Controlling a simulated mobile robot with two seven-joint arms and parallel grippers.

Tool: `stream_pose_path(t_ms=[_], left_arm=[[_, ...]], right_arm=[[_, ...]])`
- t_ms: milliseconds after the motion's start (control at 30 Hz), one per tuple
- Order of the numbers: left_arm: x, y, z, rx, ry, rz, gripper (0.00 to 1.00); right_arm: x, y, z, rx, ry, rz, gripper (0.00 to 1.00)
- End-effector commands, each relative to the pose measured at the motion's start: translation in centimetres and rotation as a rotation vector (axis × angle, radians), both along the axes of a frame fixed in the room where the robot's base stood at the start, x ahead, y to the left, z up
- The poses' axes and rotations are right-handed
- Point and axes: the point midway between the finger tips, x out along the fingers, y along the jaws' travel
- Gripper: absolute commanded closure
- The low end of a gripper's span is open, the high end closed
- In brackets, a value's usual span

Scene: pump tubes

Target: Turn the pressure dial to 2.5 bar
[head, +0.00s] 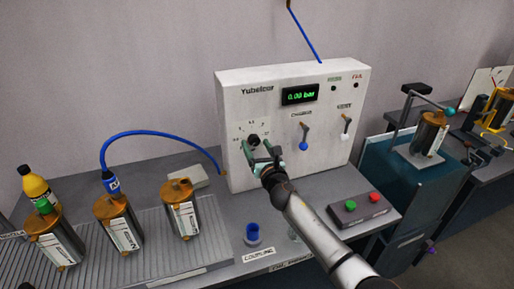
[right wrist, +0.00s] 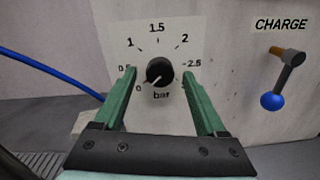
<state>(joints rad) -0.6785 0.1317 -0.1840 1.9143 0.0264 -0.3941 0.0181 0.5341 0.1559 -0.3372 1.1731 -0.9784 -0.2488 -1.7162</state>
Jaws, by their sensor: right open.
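The pressure dial is a black knob (head: 253,140) on the white panel (head: 235,105). The green display (head: 300,95) reads 0.00 bar. My right gripper (head: 260,150) is open in front of the dial. Its green fingers (right wrist: 160,85) lie either side of the knob, with gaps on both sides. My left gripper is not in view.
The charge lever (head: 304,135) with a blue ball and another lever (head: 346,124) are right of the dial. A box with green and red buttons (head: 366,209), a blue cup (head: 252,233) and several brass cylinders (head: 183,210) stand on the bench. A blue hose (head: 160,133) arches at left.

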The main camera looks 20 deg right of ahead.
Motion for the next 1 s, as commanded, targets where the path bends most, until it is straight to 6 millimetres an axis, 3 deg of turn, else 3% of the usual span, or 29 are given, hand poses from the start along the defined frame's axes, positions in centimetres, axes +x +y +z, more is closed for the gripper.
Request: stream_pose_path(t_ms=[167,800,1000], left_arm=[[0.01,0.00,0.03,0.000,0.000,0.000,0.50],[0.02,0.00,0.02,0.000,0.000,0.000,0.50],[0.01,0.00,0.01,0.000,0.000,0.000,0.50]], right_arm=[[0.00,0.01,0.02,0.000,0.000,0.000,0.26],[-0.04,-0.01,-0.01,0.000,0.000,0.000,0.97],[-0.04,-0.02,-0.02,0.001,0.000,0.000,1.00]])
